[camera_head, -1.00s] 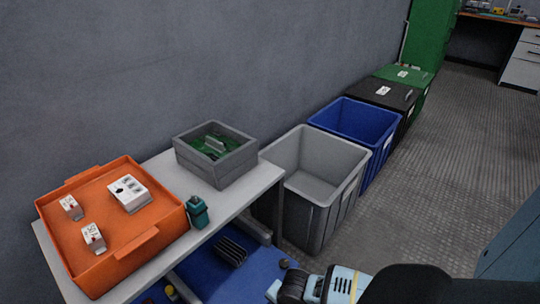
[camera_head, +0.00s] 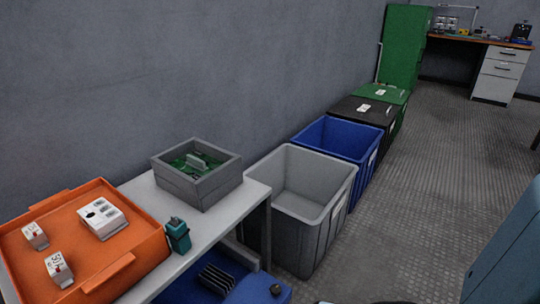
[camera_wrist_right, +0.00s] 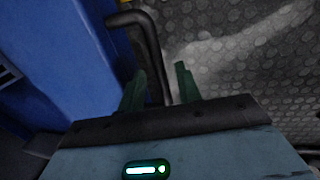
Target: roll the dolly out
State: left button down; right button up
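The dolly appears as a blue piece (camera_head: 262,291) low under the grey table, mostly cut off by the lower edge of the head view. In the right wrist view, a blue body (camera_wrist_right: 60,60) fills the left side, with a black bent handle bar (camera_wrist_right: 146,35) beside it. My right gripper (camera_wrist_right: 160,72) has two green fingers apart. The bar runs down between them in the picture, with a gap showing on each side; whether it is at the same depth is unclear. My left gripper is not in view.
The table (camera_head: 215,225) holds an orange tray (camera_head: 140,235), a grey box (camera_head: 200,190) and a teal object (camera_head: 178,235). A grey bin (camera_head: 310,230), a blue bin (camera_head: 345,150) and lidded bins line the wall. Open floor (camera_head: 430,180) lies right of them.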

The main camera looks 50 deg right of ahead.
grip_shut()
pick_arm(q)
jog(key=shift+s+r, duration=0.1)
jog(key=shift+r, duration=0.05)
pick_arm(e)
jog(key=shift+s, duration=0.1)
